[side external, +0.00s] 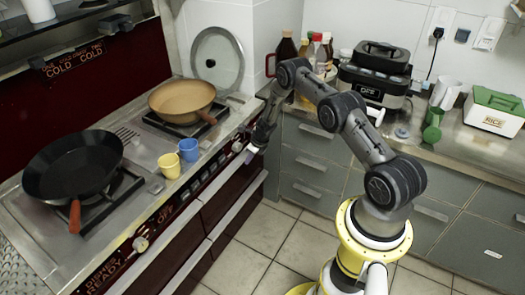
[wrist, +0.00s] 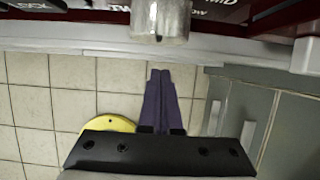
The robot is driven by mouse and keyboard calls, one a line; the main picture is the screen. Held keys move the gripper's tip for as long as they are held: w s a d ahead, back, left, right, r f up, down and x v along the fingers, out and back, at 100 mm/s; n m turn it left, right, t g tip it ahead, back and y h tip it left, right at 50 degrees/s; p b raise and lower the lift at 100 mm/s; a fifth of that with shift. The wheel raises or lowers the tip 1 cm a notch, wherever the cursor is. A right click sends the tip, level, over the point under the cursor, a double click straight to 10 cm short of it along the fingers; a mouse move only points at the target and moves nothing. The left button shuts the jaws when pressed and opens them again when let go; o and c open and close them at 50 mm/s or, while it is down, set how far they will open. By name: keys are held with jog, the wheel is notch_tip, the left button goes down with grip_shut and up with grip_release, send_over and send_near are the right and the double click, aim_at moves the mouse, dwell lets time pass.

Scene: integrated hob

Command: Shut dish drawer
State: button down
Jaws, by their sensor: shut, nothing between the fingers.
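The dark red drawer fronts (side external: 216,205) sit under the hob, with long pale rails (side external: 238,205) along them. I cannot tell which one is the dish drawer or how far any is open. My gripper (side external: 251,150) is at the right end of the hob front, close to the control panel, above the rails. In the wrist view my gripper (wrist: 160,72) is shut and empty, its two dark fingers together over the floor. Ahead of the fingertips are a pale horizontal edge (wrist: 90,47) and a silver knob (wrist: 160,20). Contact cannot be seen.
On the hob stand a black pan (side external: 75,163), a tan pan (side external: 182,98), a yellow cup (side external: 169,165) and a blue cup (side external: 188,150). Grey drawers (side external: 312,163) meet the hob at the right corner. The tiled floor (side external: 265,245) before the drawers is clear.

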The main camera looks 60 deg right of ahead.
jog(key=s+f+v, duration=0.1)
jog(key=s+v, duration=0.1)
jog(key=v, duration=0.9)
jog(key=w+a+r+t+h, duration=0.1)
jog(key=w+a+r+t, duration=0.3)
jog(key=r, duration=0.8)
jog(key=w+a+r, duration=0.3)
jog(key=w+r, duration=0.2)
jog(key=r, duration=0.7)
jog(key=s+a+r+m+t+h, duration=0.1)
jog(key=s+a+r+m, duration=0.15)
jog(key=r, duration=0.65)
jog(key=s+a+r+m+t+h, duration=0.1)
jog(key=s+a+r+m+t, duration=0.2)
jog(key=r, duration=0.7)
jog(key=s+a+r+m+g, duration=0.1)
jog(key=s+a+r+m, duration=0.2)
jog(key=s+m, duration=0.55)
jog(key=s+a+r+m+g, duration=0.1)
jog(key=s+a+r+m, duration=0.2)
jog(key=s+m, duration=0.5)
jog(key=s+a+f+m+g+y, duration=0.1)
jog(key=s+a+f+m+g, duration=0.1)
jog(key=s+f+m, duration=0.3)
jog(key=s+a+f+m+g+y, duration=0.2)
jog(key=s+a+f+m, duration=0.3)
jog(key=s+m, duration=0.4)
jog(key=shift+s+a+f+g, duration=0.2)
jog(key=shift+s+f+g, duration=0.2)
jog(key=shift+s+f, duration=0.4)
